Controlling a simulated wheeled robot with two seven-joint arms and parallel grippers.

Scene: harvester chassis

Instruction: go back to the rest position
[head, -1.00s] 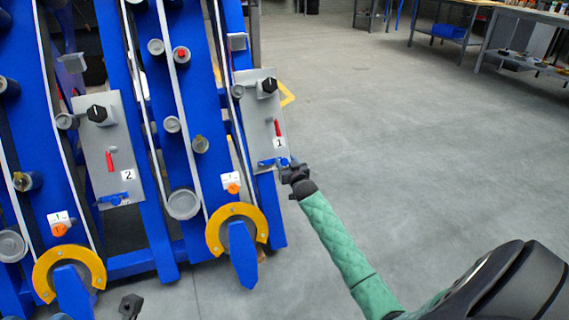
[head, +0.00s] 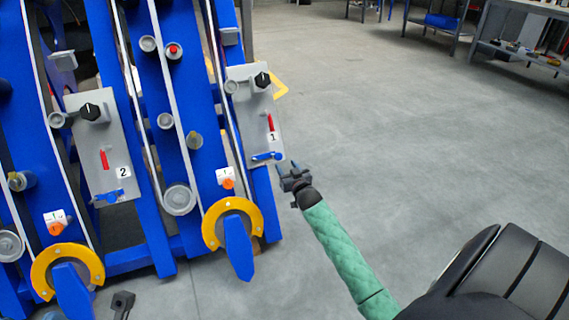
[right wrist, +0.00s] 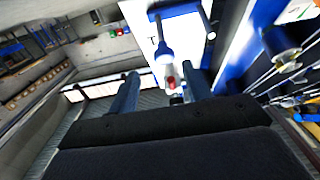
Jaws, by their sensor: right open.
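My right gripper (head: 287,167) is open and empty. It is just off the lower right corner of the grey panel marked 1 (head: 254,115), near its blue lever (head: 266,156). In the right wrist view the two fingers are apart (right wrist: 160,92), with the blue lever (right wrist: 164,50) and a red handle (right wrist: 171,80) seen beyond the gap. A dark piece at the bottom left (head: 122,302) looks like my left gripper; its jaws cannot be made out.
The blue harvester chassis (head: 237,245) with yellow half-rings (head: 208,222) fills the left side. The grey panel marked 2 (head: 105,150) is further left. Workbenches (head: 530,50) stand at the back right. The grey floor (head: 400,130) between is clear.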

